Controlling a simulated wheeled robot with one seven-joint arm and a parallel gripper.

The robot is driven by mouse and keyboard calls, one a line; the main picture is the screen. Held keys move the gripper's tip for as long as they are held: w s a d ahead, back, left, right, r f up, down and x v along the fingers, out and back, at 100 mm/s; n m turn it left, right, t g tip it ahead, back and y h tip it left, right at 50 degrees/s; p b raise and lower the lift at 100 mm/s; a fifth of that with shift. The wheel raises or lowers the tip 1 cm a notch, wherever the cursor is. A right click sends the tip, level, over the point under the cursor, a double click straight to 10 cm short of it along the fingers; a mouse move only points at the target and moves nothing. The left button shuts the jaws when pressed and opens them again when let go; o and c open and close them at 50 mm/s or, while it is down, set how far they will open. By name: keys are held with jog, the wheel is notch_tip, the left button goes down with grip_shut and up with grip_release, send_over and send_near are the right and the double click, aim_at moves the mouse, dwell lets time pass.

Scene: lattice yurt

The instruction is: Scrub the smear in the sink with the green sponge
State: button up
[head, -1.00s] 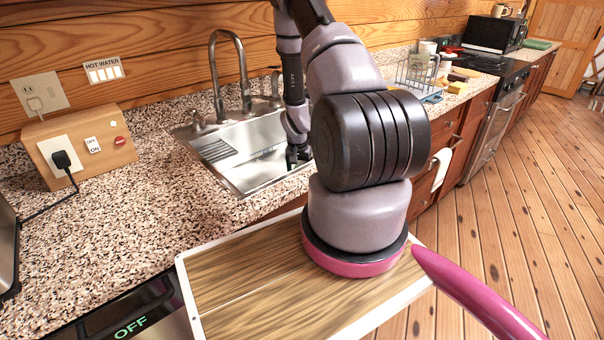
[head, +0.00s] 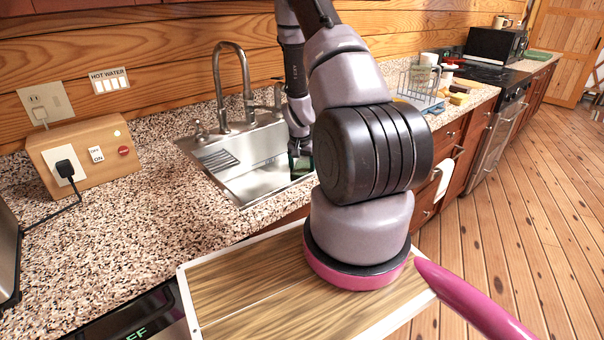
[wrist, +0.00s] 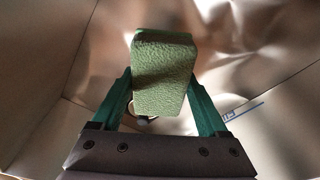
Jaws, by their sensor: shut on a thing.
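The green sponge (wrist: 163,75) is held between the two green fingers of my gripper (wrist: 163,92) in the wrist view. My gripper is shut on it, with one finger against each side. In the head view my gripper (head: 300,150) reaches down into the right part of the metal sink (head: 238,190), partly hidden behind my arm. The sponge is barely visible there. I cannot pick out the smear. Metal sink walls with shadows and reflections surround the sponge in the wrist view, and I cannot tell whether it touches the bottom.
A tall faucet (head: 232,85) stands behind the sink. A blue dish rack (head: 424,100) is on the counter to the right. A wooden switch box (head: 85,160) with a plug is at left. The speckled counter (head: 150,235) in front-left of the sink is clear.

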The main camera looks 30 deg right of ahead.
jog(key=shift+r, duration=1.5)
